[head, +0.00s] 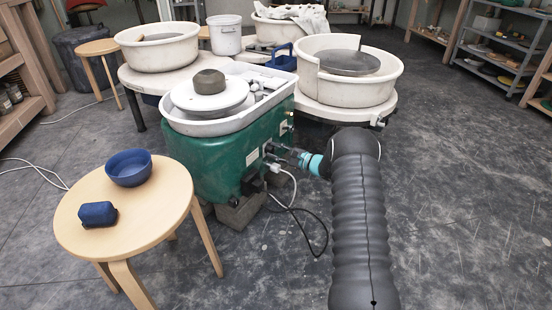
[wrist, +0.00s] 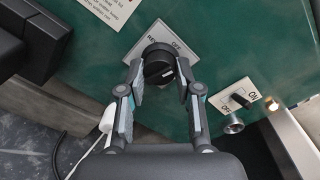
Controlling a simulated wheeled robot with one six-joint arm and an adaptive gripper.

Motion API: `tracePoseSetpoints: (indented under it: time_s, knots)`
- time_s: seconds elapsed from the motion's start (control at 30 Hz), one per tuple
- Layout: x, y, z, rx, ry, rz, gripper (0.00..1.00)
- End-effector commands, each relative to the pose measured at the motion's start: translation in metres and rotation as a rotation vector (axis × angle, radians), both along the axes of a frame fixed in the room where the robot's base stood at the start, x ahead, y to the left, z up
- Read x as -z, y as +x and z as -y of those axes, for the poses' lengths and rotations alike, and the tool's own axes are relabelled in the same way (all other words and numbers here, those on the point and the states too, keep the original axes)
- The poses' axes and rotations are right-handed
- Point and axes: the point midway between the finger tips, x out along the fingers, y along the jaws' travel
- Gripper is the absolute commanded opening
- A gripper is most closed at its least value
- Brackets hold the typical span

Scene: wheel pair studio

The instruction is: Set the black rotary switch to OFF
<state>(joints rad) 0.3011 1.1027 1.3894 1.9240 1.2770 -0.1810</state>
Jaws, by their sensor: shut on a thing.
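The black rotary switch (wrist: 157,57) sits on a pale square label plate (wrist: 178,35) on the green machine housing (wrist: 225,60). The plate reads OFF at its upper right and REV at its left; any other lettering is hidden. My gripper (wrist: 160,74) has one finger on each side of the knob and is shut on it. A small white mark shows on the knob's lower right; I cannot tell for sure which setting it points to. In the head view my gripper (head: 293,155) reaches the right side of the green wheel base (head: 222,150), where the knob is hidden.
A toggle switch (wrist: 241,97) marked ON and OFF is right of the knob, with a metal connector (wrist: 233,124) below. A black plug block (wrist: 38,45) juts out at left. Cables hang below the housing. A stool (head: 150,205) holds a blue bowl (head: 129,167) and a blue block (head: 97,213).

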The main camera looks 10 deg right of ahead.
Motion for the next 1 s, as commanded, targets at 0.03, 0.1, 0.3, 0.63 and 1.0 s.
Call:
tracePoseSetpoints:
  time_s: [0.03, 0.1, 0.3, 0.63, 1.0]
  knots:
    - [0.0015, 0.0, -0.0013, -0.002, -0.024, 0.025, 0.0]
    - [0.0006, 0.0, -0.0014, -0.002, -0.058, 0.058, 0.0]
    - [-0.0008, -0.0001, -0.0016, -0.003, -0.132, 0.132, 0.0]
    - [-0.0011, 0.0, -0.0018, -0.003, -0.183, 0.183, 0.0]
    - [-0.0009, 0.0, -0.0021, -0.003, -0.186, 0.186, 0.0]
